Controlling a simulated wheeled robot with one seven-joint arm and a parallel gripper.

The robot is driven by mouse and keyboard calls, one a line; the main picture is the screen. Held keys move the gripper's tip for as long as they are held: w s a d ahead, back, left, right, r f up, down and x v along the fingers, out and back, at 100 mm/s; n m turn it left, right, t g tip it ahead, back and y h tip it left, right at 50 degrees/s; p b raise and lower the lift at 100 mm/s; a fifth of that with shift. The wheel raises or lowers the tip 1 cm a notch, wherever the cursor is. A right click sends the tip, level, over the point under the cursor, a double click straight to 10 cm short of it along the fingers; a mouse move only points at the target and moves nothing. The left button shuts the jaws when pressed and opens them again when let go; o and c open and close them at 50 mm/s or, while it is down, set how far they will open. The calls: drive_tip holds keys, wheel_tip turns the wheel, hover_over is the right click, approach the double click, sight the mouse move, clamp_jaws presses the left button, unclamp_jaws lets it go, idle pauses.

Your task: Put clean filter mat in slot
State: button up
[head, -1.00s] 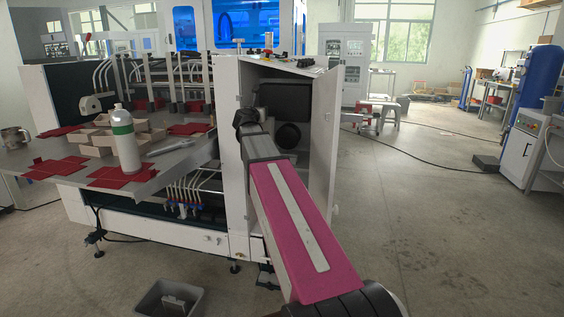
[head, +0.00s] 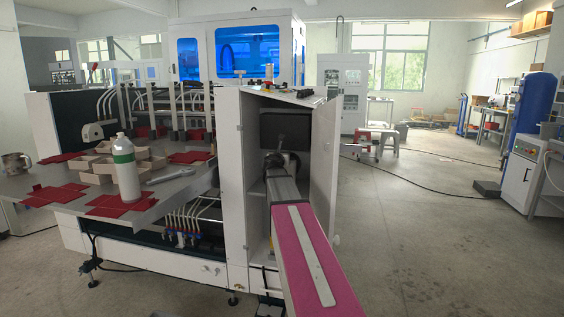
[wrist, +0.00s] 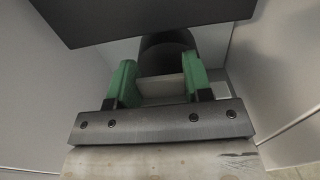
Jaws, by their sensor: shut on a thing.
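In the wrist view my gripper (wrist: 159,76) has its two green fingers closed on the sides of a pale flat piece, which I take to be the filter mat (wrist: 161,88). Only a small part of it shows. A dark round body (wrist: 165,52) lies just beyond the fingers, and a broad black panel (wrist: 150,14) hangs across the top of the view. In the head view my gripper (head: 276,160) is at the open cabinet, largely hidden by my arm. I cannot make out the slot or whether the mat touches anything.
The white cabinet (head: 233,150) has its door (head: 324,165) open on the right, with side walls close around my gripper. A black box (head: 286,126) sits inside. A table (head: 190,187) on the left carries a bottle (head: 124,167).

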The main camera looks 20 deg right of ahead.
drive_tip(key=shift+f, duration=1.3)
drive_tip(key=o, duration=1.2)
